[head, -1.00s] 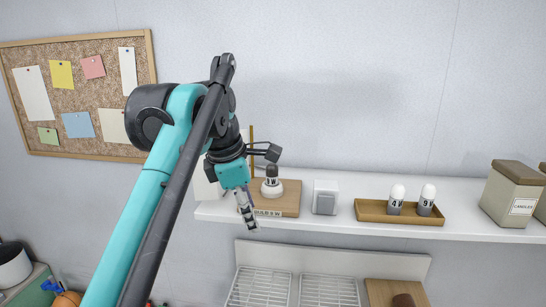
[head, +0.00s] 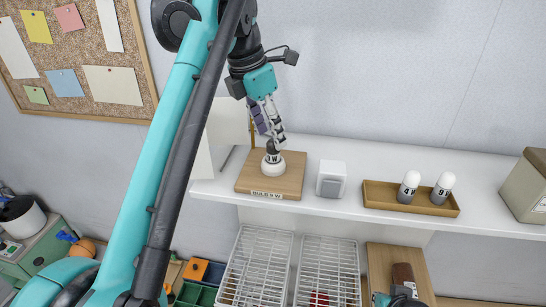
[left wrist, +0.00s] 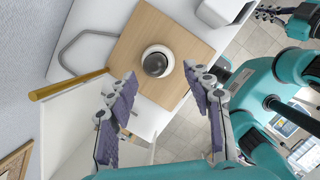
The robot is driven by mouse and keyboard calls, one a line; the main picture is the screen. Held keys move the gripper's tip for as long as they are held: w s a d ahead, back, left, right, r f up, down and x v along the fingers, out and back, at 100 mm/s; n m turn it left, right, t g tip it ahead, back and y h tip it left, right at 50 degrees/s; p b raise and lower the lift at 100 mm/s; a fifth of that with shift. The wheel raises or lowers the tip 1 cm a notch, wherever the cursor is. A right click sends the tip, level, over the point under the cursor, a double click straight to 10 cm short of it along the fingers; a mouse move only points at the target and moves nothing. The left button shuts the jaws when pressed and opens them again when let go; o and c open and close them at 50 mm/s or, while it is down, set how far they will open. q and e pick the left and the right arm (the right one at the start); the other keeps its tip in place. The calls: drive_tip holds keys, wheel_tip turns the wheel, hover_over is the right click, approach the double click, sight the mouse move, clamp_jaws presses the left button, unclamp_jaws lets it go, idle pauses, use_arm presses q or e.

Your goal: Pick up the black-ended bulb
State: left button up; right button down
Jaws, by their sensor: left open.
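The black-ended bulb (head: 274,158) stands upright on a wooden board (head: 243,184) labelled "BULB 8 W", on the white shelf. Its dark end points up above a round white part. In the left wrist view the bulb (left wrist: 157,62) is seen from above as a dark disc ringed in white. My left gripper (head: 270,134) is open and points down just above the bulb. In the left wrist view its open fingertips (left wrist: 160,78) are on either side, slightly below the bulb in the picture. My right gripper (left wrist: 270,12) shows only partly, and its jaws are unclear.
A white switch-like box (head: 331,179) stands right of the board. A wooden tray (head: 379,204) holds two white-topped bulbs (head: 409,184) and (head: 442,186). A wooden rod (left wrist: 68,85) stands close to the left gripper. Wire racks (head: 258,265) are below.

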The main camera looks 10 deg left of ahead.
sight(272, 141)
use_arm(q)
drive_tip(key=f, duration=0.1)
drive_tip(key=w+f, duration=0.2)
drive_tip(key=f, duration=0.1)
drive_tip(key=shift+w+d+p, duration=0.2)
drive_tip(key=shift+d+p, duration=0.05)
drive_tip(key=shift+p, duration=0.05)
drive_tip(key=shift+s+f, duration=0.15)
drive_tip(key=shift+s, duration=0.1)
drive_tip(key=shift+s+d, duration=0.1)
drive_tip(key=shift+s, duration=0.3)
drive_tip(key=shift+w+f, duration=0.15)
drive_tip(key=shift+w, duration=0.25)
drive_tip(key=c, duration=1)
clamp_jaws()
drive_tip(key=shift+s, duration=0.2)
drive_tip(key=shift+r, duration=0.2)
